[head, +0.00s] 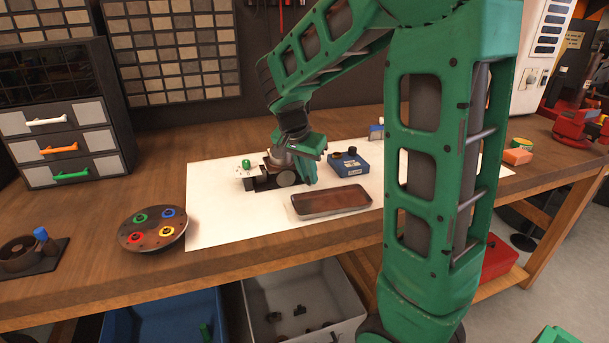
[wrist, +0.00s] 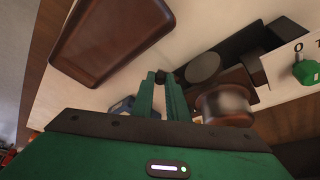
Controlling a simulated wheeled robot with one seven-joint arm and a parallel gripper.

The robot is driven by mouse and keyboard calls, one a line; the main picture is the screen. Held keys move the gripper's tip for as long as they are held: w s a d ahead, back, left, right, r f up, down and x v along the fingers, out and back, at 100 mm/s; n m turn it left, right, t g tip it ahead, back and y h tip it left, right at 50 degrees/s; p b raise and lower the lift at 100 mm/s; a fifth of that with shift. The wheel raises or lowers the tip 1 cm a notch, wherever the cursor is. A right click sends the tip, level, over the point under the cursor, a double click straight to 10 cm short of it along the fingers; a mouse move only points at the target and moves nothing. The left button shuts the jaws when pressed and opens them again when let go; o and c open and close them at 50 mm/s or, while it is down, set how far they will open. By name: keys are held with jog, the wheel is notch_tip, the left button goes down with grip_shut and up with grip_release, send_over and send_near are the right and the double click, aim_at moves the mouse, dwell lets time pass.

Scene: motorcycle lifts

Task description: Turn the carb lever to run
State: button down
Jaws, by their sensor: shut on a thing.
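The carb (head: 284,180) sits on the white sheet, with a dark body, a grey round disc (wrist: 202,68) and a brown cylinder (wrist: 225,106). In the wrist view my gripper (wrist: 160,78) has its two green fingers close together on a small dark knob (wrist: 162,76) beside the disc. This knob seems to be the carb lever; its setting cannot be read. My gripper also shows in the head view (head: 300,182), pointing down at the carb's right side, hiding part of it. A green knob (head: 246,164) stands on a marked white plate (head: 240,174) to the left.
A brown tray (head: 330,201) lies in front of the carb. A blue box (head: 348,164) stands to its right. A round dish with coloured rings (head: 152,229) sits at the left. Drawers (head: 60,150) stand behind it. Bare sheet (head: 222,215) lies front left.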

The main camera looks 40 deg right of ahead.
jog(key=shift+w+r, duration=0.15)
jog(key=n, duration=0.1)
jog(key=d+n+t, duration=0.1)
jog(key=n, duration=0.1)
jog(key=shift+y, duration=0.3)
jog(key=n, duration=0.2)
jog(key=d+n+t+y, duration=0.1)
jog(key=n, duration=0.1)
jog(key=shift+w, duration=0.25)
jog(key=n, duration=0.2)
jog(key=n+y, duration=0.1)
jog(key=shift+w+d+t, duration=0.3)
jog(key=shift+d, duration=0.05)
jog(key=shift+w+d+n+y, duration=0.15)
jog(key=shift+n+y, duration=0.2)
jog(key=shift+n, duration=0.4)
jog(key=shift+w+n+y, duration=0.15)
jog(key=shift+n+y, duration=0.2)
jog(key=shift+n, duration=0.4)
jog(key=c, duration=2)
grip_release()
